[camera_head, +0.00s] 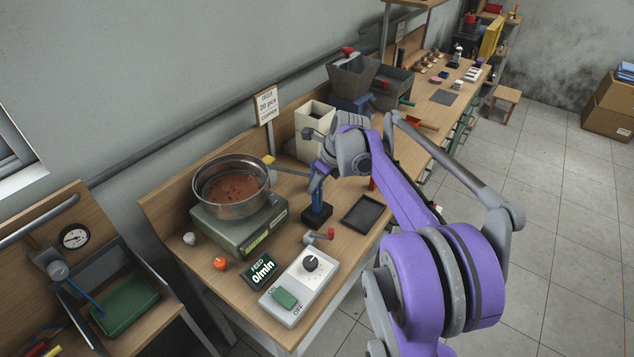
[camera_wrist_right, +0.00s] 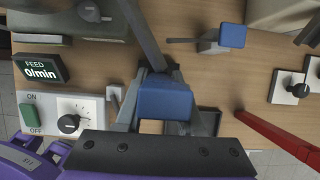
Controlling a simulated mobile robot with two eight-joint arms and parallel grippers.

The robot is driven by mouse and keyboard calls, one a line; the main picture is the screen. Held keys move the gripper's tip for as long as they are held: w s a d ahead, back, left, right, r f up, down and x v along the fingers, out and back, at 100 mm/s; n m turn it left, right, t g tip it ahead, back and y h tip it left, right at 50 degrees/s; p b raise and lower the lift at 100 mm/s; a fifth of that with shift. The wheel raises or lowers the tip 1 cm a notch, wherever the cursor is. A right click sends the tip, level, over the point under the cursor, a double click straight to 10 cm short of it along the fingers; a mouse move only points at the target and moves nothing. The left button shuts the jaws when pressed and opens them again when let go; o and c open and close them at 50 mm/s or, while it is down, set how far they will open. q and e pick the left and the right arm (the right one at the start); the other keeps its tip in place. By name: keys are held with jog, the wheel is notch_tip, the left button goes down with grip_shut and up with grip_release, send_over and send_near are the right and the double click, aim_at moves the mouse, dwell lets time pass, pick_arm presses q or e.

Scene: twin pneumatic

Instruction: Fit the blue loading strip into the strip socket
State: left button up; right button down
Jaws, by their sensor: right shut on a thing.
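The blue loading strip (camera_head: 317,195) stands upright in my right gripper (camera_head: 318,179), directly over the black strip socket (camera_head: 316,217) on the bench. In the head view its lower end meets the socket's top; I cannot tell whether it is seated. In the right wrist view the blue strip (camera_wrist_right: 165,102) sits between the two grey fingers of my right gripper (camera_wrist_right: 166,84), which are shut on it. My left gripper is not in view.
A bowl feeder (camera_head: 232,188) stands left, its grey chute (camera_head: 290,173) reaching towards the strip. A black tray (camera_head: 362,214) lies right of the socket. A white bin (camera_head: 313,122) stands behind.

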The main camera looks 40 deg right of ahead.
jog(key=shift+f, duration=0.3)
jog(key=c, duration=0.5)
grip_release()
jog(key=shift+r, duration=0.15)
